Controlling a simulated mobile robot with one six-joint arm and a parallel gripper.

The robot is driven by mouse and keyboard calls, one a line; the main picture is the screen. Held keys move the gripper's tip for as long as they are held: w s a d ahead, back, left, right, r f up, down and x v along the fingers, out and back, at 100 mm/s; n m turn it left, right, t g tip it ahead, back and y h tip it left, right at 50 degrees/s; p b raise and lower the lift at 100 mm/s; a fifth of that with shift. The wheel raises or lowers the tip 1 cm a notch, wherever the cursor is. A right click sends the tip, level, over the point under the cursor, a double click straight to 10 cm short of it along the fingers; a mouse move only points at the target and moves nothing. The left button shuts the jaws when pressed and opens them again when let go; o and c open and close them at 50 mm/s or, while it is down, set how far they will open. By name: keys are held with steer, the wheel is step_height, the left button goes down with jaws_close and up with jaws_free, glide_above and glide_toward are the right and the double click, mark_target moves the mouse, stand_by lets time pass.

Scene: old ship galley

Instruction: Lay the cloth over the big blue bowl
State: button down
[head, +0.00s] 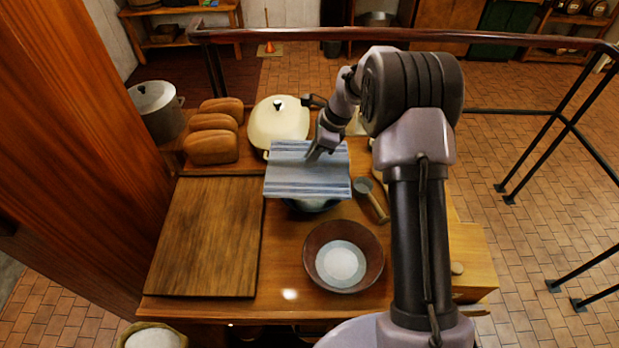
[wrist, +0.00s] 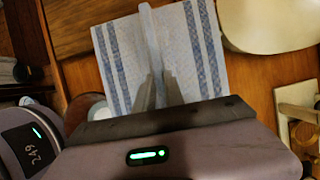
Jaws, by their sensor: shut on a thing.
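The cloth (head: 290,178), light blue with darker stripes, is spread out nearly flat in the head view. My gripper (head: 316,154) is shut on the cloth near its middle right part. In the wrist view the cloth (wrist: 195,55) shows its stripes on both sides of my gripper's fingers (wrist: 158,85), with a fold standing between them. The big blue bowl (head: 312,206) sits on the table under the cloth; only its near rim and side show, and the rest is hidden. I cannot tell whether the cloth touches the bowl.
A brown bowl (head: 316,245) with white contents stands in front of the blue bowl. A scoop (head: 370,196) lies to the right. A cutting board (head: 205,240) is at left, with bread loaves (head: 212,147) and a cream lidded pot (head: 279,125) behind.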

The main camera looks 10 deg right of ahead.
mark_target(314, 171)
steer(key=shift+w+d+r, duration=0.1)
steer(key=shift+w+d, duration=0.4)
steer(key=shift+d, duration=0.25)
steer(key=shift+a+f+b, duration=0.2)
steer(key=shift+f+b, duration=0.25)
steer(key=shift+f, duration=0.1)
steer(key=shift+f+b, duration=2.15)
steer(key=shift+f, duration=1.05)
steer(key=shift+f, duration=0.1)
steer(key=shift+f, duration=0.3)
steer(key=shift+f+b, duration=0.15)
steer(key=shift+b, duration=0.2)
steer(key=c, duration=1.3)
jaws_free()
steer(key=shift+c, duration=0.2)
